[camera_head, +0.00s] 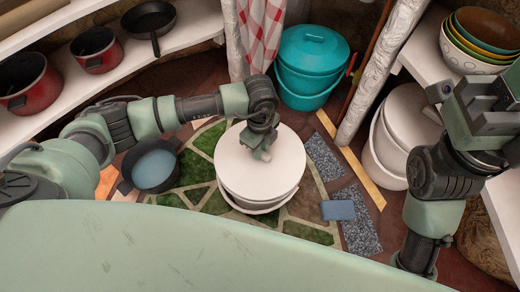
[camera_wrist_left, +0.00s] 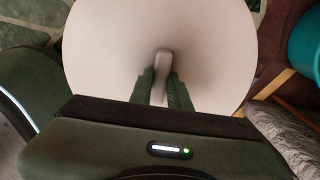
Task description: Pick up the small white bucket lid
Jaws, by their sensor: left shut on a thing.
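My left gripper (camera_head: 263,153) is over the lid, shut on the lid's small raised handle (camera_wrist_left: 162,60). In the left wrist view the two dark fingers (camera_wrist_left: 163,85) sit on either side of the handle. The lid looks level and on the bucket; I cannot tell whether there is a gap. My right gripper (camera_head: 480,105) is raised at the right, away from the lid; its jaw opening is unclear.
A dark pot with blue contents (camera_head: 153,168) stands left of the bucket. A blue sponge (camera_head: 338,210) lies to the right. A teal lidded bucket (camera_head: 308,65) is behind. Red pots (camera_head: 97,50) line the left shelf.

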